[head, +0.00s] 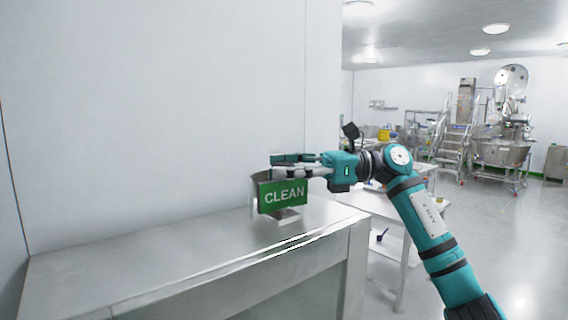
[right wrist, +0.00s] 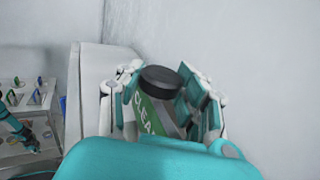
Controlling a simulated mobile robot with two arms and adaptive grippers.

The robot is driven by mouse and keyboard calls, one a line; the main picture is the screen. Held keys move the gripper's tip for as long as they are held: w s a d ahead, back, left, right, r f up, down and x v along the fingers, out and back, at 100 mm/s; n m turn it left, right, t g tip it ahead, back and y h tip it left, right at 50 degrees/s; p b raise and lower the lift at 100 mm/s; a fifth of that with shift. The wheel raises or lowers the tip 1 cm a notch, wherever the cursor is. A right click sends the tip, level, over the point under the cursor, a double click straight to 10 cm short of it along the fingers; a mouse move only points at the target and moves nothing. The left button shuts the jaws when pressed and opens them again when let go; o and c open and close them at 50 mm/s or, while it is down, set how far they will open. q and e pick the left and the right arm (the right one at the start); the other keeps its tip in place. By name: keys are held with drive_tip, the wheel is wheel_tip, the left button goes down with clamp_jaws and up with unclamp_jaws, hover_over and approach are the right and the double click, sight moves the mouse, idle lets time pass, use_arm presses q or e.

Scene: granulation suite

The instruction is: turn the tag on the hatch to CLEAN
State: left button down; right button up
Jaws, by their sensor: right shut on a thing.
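The green tag (head: 282,194) with CLEAN in white letters faces me in the head view. It stands on a small steel foot (head: 285,217) on top of the steel hatch counter (head: 150,262), near its right end. My right gripper (head: 291,166) comes in from the right, with its fingers at the top of the tag. In the right wrist view the fingers are closed around a dark round knob (right wrist: 160,79), with the green lettered face (right wrist: 145,112) just below it. The tag's back is hidden. My left gripper does not show in the head view.
A white wall (head: 150,110) rises behind the counter. The counter's left part is bare. A lower steel table (head: 400,213) stands to the right, with open floor beyond and steps and process machines (head: 505,140) at the back. Small coloured items stand at left in the right wrist view.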

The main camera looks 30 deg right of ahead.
drive_tip(key=shift+g, duration=0.3)
idle(0.5)
drive_tip(key=o, duration=1.2)
drive_tip(key=shift+d, duration=0.1)
drive_tip(key=shift+o, duration=0.2)
wheel_tip(320, 180, up, 10)
